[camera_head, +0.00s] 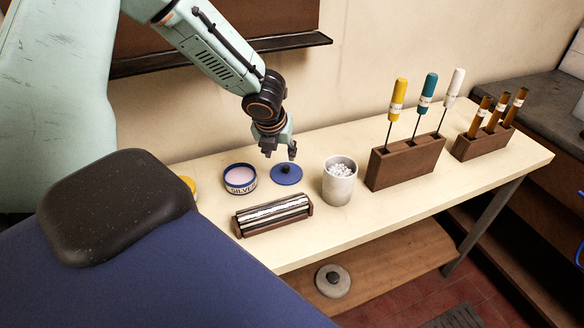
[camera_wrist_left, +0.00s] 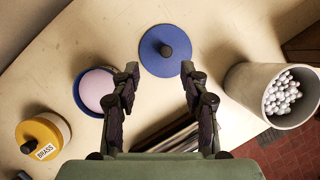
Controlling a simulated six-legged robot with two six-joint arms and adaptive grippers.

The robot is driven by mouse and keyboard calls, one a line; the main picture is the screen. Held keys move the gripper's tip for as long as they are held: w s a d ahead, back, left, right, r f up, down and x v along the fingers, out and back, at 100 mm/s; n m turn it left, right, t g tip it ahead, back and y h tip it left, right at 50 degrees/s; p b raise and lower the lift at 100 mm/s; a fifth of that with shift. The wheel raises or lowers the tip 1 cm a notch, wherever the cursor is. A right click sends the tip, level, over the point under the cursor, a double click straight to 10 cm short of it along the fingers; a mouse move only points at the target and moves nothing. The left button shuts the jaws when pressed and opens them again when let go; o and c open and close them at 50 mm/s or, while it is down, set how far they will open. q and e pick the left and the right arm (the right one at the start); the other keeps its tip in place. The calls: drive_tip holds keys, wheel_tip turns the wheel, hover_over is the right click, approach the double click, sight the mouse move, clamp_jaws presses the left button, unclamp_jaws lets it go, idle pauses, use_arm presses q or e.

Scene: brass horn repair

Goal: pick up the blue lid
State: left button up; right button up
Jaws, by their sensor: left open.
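The blue lid (camera_head: 286,174) is a flat disc with a dark knob and lies on the cream bench. In the left wrist view the blue lid (camera_wrist_left: 161,58) is ahead of the fingertips, roughly centred between them. My left gripper (camera_head: 280,153) is above the lid, pointing down, open and empty. In the left wrist view my left gripper (camera_wrist_left: 160,72) has its two fingers spread wide. The open blue tin marked SILVER (camera_head: 240,180), with pinkish contents, stands left of the lid. My right gripper is not in view.
A grey cup of white beads (camera_head: 339,181) stands close right of the lid. A dark-framed rack (camera_head: 272,214) lies in front. Screwdrivers stand in a wooden block (camera_head: 404,162). A yellow BRASS tin (camera_wrist_left: 43,136) is at left. A dark shelf ledge (camera_head: 220,55) is behind.

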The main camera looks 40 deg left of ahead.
sight(286, 167)
use_arm(q)
drive_tip(key=shift+s+a+f, duration=0.1)
drive_tip(key=shift+f, duration=0.7)
drive_tip(key=x, duration=0.1)
drive_tip(key=b+x, duration=0.1)
drive_tip(key=x, duration=0.1)
drive_tip(key=w+x, duration=0.1)
drive_tip(key=x, duration=0.1)
drive_tip(key=shift+d+r, duration=0.1)
drive_tip(key=shift+d, duration=0.2)
drive_tip(key=shift+a+f+b, duration=0.1)
drive_tip(key=shift+f+b, duration=0.2)
drive_tip(key=shift+f, duration=0.05)
drive_tip(key=shift+r, duration=0.1)
drive_tip(key=shift+d, duration=0.2)
drive_tip(key=shift+c, duration=0.3)
